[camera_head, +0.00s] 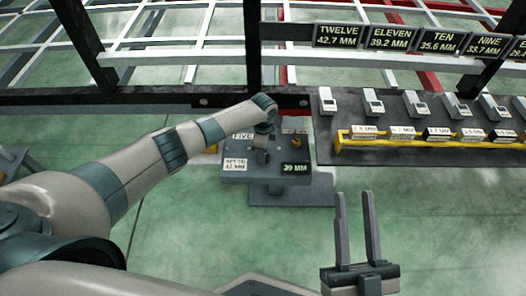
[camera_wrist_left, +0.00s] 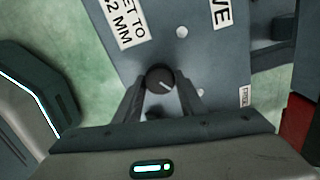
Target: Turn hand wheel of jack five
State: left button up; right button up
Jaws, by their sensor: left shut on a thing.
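Jack five is a grey plate (camera_head: 268,176) on a stand, with a "FIVE" label (camera_head: 243,136), a "SET TO 42 MM" label (camera_head: 235,165) and a dark display (camera_head: 295,169) that appears to read 39 MM. Its hand wheel (camera_wrist_left: 160,78) is a small dark round knob with a pale pointer line. My left gripper (camera_wrist_left: 161,94) is shut on the hand wheel, one finger on each side. In the head view my left wrist hides the wheel. My right gripper (camera_head: 357,212) is open and empty above the floor, to the right of and nearer than the jack.
A dark bench (camera_head: 400,152) with several small gauges and a yellow rail (camera_head: 430,142) stands at the right. The trailer chassis (camera_head: 150,97) crosses behind the jack. Height signs (camera_head: 390,38) hang above at the right. The green floor (camera_head: 430,220) in front is clear.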

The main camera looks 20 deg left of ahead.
pick_arm(q)
jog(key=shift+m, duration=2.8)
jog(key=m, duration=0.2)
jog(key=shift+m, duration=0.4)
jog(key=m, duration=0.3)
jog(key=shift+m+b, duration=0.3)
jog(key=shift+b, duration=0.05)
jog(key=shift+m+b, duration=0.35)
jog(key=shift+m, duration=1.55)
pick_arm(e)
jog(key=shift+s+d+r+t, duration=0.1)
jog(key=shift+d+r+t, duration=0.2)
jog(key=shift+r+t, duration=0.3)
jog(key=shift+s+d+r+t, duration=0.1)
jog(key=shift+d+r+t, duration=0.25)
jog(key=shift+r, duration=0.45)
pick_arm(q)
jog(key=o, duration=1)
pick_arm(e)
jog(key=shift+r, duration=0.15)
pick_arm(q)
jog(key=shift+o, duration=0.2)
pick_arm(e)
jog(key=shift+w, duration=0.1)
